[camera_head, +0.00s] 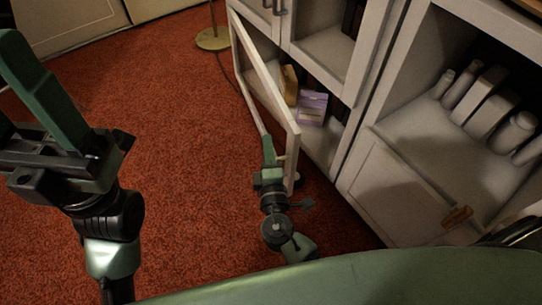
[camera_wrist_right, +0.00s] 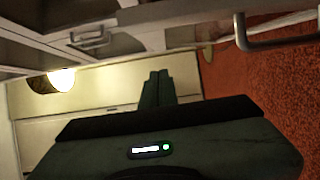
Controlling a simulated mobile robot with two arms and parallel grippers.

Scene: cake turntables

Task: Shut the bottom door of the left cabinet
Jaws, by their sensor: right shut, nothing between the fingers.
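The left cabinet (camera_head: 337,64) stands at the upper middle of the head view. Its bottom door (camera_head: 294,143) is a white frame that stands ajar, with its free edge swung out toward me over the carpet. My right gripper (camera_head: 267,146) is shut and empty, beside the lower free corner of the door; I cannot tell if it touches. In the right wrist view its fingers (camera_wrist_right: 157,90) lie together, with a metal handle (camera_wrist_right: 275,38) at upper right. My left gripper (camera_head: 32,100) is open and empty at the left, away from the cabinet.
A purple box (camera_head: 312,106) and a tan item (camera_head: 289,85) sit inside the open bottom compartment. A second white cabinet (camera_head: 391,184) holding several pale containers stands at the right. A lamp base (camera_head: 213,39) is at the back. Red carpet (camera_head: 180,150) left of the door is clear.

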